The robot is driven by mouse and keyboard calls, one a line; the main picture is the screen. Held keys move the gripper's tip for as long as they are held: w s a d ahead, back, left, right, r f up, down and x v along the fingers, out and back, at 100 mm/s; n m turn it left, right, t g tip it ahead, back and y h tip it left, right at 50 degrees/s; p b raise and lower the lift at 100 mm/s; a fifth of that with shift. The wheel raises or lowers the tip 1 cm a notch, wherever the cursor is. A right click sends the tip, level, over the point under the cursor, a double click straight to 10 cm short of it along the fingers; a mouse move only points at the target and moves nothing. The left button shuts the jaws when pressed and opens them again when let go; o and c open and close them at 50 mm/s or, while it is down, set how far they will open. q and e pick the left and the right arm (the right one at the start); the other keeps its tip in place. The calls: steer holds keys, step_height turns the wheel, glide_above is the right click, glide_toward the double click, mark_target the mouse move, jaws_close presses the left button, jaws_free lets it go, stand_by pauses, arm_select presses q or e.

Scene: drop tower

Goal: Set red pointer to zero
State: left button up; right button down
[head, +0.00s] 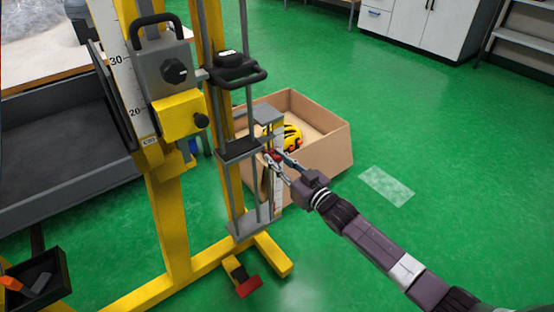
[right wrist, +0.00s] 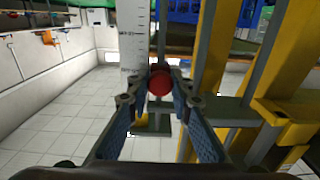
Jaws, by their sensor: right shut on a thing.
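The red pointer shows as a round red knob (right wrist: 160,82) between my right fingertips in the right wrist view. In the head view the red pointer (head: 273,157) is a small red spot on the tower's right side. My right gripper (head: 276,160) is shut on it; the fingertips also show in the right wrist view (right wrist: 160,85). A white scale strip (right wrist: 132,40) stands just left of the knob in the right wrist view, its marks too small to read. It shows in the head view (head: 279,190) too. My left gripper is out of view.
The yellow tower frame (head: 174,222) carries a grey and yellow carriage (head: 178,118) and a large ruler. A cardboard box (head: 325,155) with a yellow and black helmet (head: 292,138) stands behind my right gripper.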

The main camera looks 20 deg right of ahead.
steer(key=shift+r, duration=0.15)
steer(key=c, duration=1.7)
jaws_free()
steer(key=shift+c, duration=0.2)
steer(key=shift+s, duration=0.1)
steer(key=v, duration=1.1)
steer(key=shift+s+d, duration=0.15)
steer(key=shift+s, duration=0.25)
